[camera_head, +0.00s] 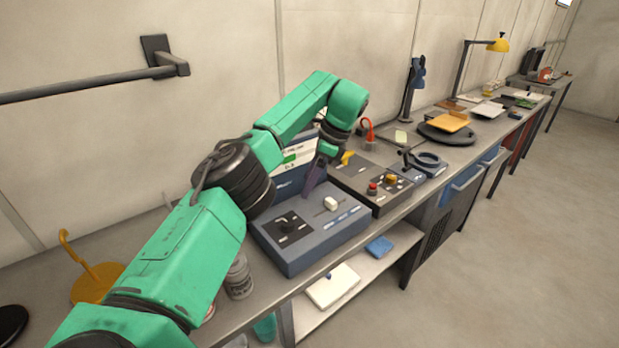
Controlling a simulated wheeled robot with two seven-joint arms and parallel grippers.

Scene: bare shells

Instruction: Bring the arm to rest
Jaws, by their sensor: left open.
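My left arm (190,250) is green and comes in from the lower left, reaching over the workbench (60,270). Its wrist bends down at the far end. My left gripper (326,166) is open above the bench, close to a grey control box (311,228) with a white lever knob and a black switch. I cannot tell whether it touches anything. The arm hides part of a screen panel (297,160) behind the box. My right gripper is not in view.
A second control box (372,180) with red and yellow knobs stands right of the grey one. A yellow hooked stand (95,280) and a grey can (238,278) are near the arm. A rail (85,87) runs along the wall. The floor (520,230) at right is clear.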

